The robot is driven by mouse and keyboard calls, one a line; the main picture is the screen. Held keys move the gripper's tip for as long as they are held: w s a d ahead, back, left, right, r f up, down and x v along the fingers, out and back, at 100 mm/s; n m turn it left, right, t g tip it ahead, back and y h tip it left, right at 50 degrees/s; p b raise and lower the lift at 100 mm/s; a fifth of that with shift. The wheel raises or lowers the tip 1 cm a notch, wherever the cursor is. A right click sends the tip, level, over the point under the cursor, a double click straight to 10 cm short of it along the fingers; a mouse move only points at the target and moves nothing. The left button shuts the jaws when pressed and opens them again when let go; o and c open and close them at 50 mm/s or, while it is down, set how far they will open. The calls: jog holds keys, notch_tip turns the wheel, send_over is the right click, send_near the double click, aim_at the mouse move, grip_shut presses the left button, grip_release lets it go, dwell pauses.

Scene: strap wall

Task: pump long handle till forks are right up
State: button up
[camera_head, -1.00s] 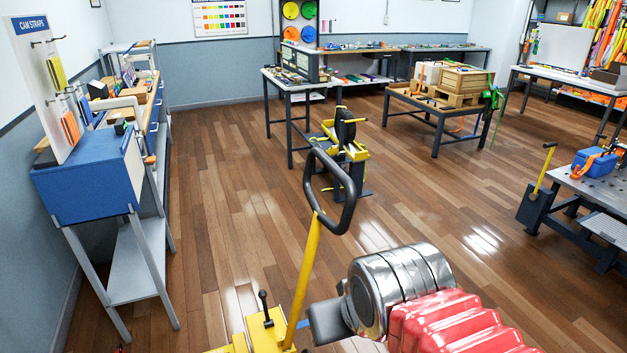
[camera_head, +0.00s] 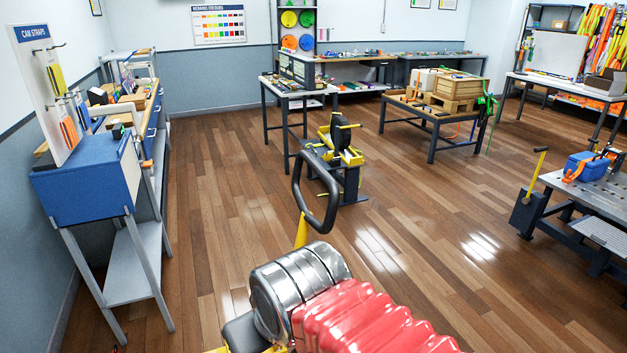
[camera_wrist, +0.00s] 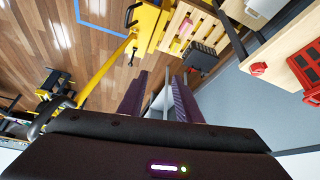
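The long handle is a yellow shaft (camera_head: 301,232) with a black loop grip (camera_head: 325,212), standing tilted in front of me in the head view. My arm hides its lower part. In the wrist view the yellow shaft (camera_wrist: 104,72) runs from the black loop at lower left up to a yellow body (camera_wrist: 150,24). My gripper (camera_wrist: 160,88) shows dark purple fingers spread apart, with nothing held between them. It is apart from the handle, which lies to its left in that view. I cannot make out the forks; a slatted wooden pallet (camera_wrist: 196,32) is beside the yellow body.
A blue-fronted bench (camera_head: 85,185) stands along the left wall. A yellow and black floor stand (camera_head: 340,160) is beyond the handle. A table with wooden crates (camera_head: 440,105) is behind it. A metal bench (camera_head: 590,190) is at right. The wooden floor between is open.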

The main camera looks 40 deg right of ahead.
jog(key=shift+a, duration=0.1)
jog(key=shift+o, duration=0.5)
jog(key=shift+o, duration=0.6)
jog(key=shift+w, duration=0.15)
jog(key=m+t+h, duration=0.6)
jog(key=m+t, duration=0.1)
send_near(337, 193)
jog(key=w+a+f, duration=0.3)
jog(key=a+f, duration=0.1)
jog(key=d+t, duration=0.1)
jog(key=d, duration=0.1)
jog(key=d+m+t, duration=0.1)
jog(key=d, duration=0.1)
jog(key=d+t, duration=0.1)
jog(key=shift+w+d+r+m+y, duration=0.25)
jog(key=shift+w+d+m+y, duration=0.05)
jog(key=shift+d+m+y, duration=0.1)
jog(key=shift+s+d+r+t+y, duration=0.1)
jog(key=shift+s+d+t+y, duration=0.3)
jog(key=shift+t, duration=0.3)
jog(key=shift+s+d+r+m+t, duration=0.1)
jog(key=shift+s+m+t, duration=0.05)
jog(key=shift+m+t, duration=0.15)
